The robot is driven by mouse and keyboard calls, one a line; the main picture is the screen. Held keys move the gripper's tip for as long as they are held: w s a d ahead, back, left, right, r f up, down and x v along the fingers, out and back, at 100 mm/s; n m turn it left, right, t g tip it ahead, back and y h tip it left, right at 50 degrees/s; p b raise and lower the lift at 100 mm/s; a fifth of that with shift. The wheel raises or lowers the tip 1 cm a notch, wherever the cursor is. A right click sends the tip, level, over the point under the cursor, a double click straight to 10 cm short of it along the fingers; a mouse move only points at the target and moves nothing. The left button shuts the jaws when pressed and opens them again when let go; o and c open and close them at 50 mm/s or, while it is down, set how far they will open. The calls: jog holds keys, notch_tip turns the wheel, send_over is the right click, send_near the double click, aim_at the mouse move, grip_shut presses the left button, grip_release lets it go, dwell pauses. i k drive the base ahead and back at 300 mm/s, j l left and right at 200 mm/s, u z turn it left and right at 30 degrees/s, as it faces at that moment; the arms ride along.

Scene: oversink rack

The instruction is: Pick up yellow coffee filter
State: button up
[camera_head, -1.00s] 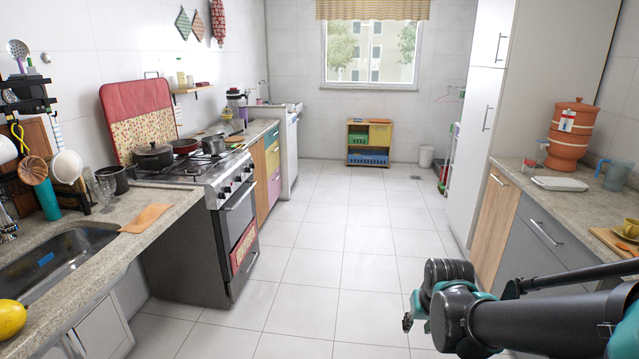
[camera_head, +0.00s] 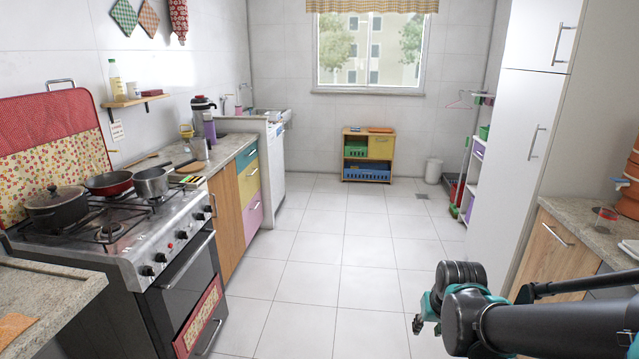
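I cannot make out a coffee filter for certain now. A small yellowish item (camera_head: 186,131) stands on the far left counter beside the dark and purple coffee maker (camera_head: 203,119), too small to identify. The rack over the sink is out of view; a second ago a yellow loop hung there with a brown round item below it. My arm reaches in from the lower right, with what looks like my gripper (camera_head: 418,325) at its left tip, over the floor and apart from everything. Its fingers are too small and partly hidden to tell open from shut.
The stove (camera_head: 150,250) with several pots is on the left, beside the near counter (camera_head: 50,290). A tall white cabinet (camera_head: 520,150) and the right counter (camera_head: 590,235) bound the right side. The tiled floor (camera_head: 330,240) between is clear up to the low shelf (camera_head: 368,155).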

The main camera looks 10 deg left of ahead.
aim_at(185, 134)
jog(key=i, duration=1.9)
jog(key=i+u, duration=0.25)
jog(key=i, duration=0.3)
jog(key=i+l+u, duration=0.25)
jog(key=i, duration=0.3)
jog(key=i+l+u, duration=0.1)
jog(key=i+u, duration=0.15)
jog(key=i, duration=0.3)
